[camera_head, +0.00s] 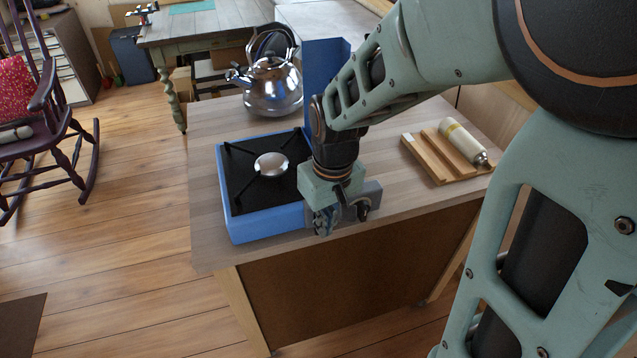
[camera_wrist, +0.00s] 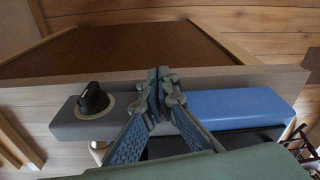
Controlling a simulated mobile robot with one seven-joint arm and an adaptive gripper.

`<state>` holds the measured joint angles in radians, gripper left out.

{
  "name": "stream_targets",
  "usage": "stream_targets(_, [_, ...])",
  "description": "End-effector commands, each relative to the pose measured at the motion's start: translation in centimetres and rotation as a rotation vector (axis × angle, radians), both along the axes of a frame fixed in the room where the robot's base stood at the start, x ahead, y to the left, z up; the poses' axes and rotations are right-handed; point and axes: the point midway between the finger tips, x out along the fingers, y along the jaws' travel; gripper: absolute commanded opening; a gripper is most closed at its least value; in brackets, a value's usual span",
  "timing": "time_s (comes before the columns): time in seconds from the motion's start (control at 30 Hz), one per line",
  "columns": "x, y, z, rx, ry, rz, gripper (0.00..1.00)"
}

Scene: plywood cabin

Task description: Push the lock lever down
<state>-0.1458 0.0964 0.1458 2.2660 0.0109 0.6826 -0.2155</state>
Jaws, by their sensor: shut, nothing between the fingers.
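The camping stove has a blue body (camera_head: 265,224) with a black top and a round metal burner (camera_head: 271,165). A grey end section (camera_head: 373,192) sits at its right; in the wrist view this section (camera_wrist: 70,128) carries a black knob (camera_wrist: 93,99). The blue body also shows in the wrist view (camera_wrist: 240,104). My gripper (camera_head: 325,222) is over the stove's front edge, near the join of the blue and grey parts. In the wrist view its fingers (camera_wrist: 163,85) meet, empty. I cannot make out the lock lever; the fingers and wrist hide part of the stove.
A wooden holder (camera_head: 428,158) with a white canister (camera_head: 462,142) lies on the tabletop to the right. A shiny kettle (camera_head: 271,88) stands behind the stove, near an upright blue panel (camera_head: 325,65). The tabletop (camera_head: 209,225) is clear at the left front corner.

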Motion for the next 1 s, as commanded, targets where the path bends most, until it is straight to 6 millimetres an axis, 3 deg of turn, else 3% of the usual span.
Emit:
stream_targets(0.13, [-1.6, -0.9, 0.8, -0.001, 0.000, -0.001, 0.00])
stream_targets(0.43, [-1.6, -0.9, 0.6, 0.000, 0.000, 0.000, 0.00])
stream_targets(0.57, [-1.1, -0.6, 0.3, -0.001, 0.001, 0.002, 0.00])
stream_targets(0.73, [1.1, 0.6, -0.7, 0.000, 0.001, 0.002, 0.00])
stream_targets(0.8, [1.1, 0.5, 1.4, 0.000, -0.001, 0.001, 0.00])
stream_targets(1.0, [0.9, 0.4, 4.6, 0.000, -0.002, 0.000, 0.00])
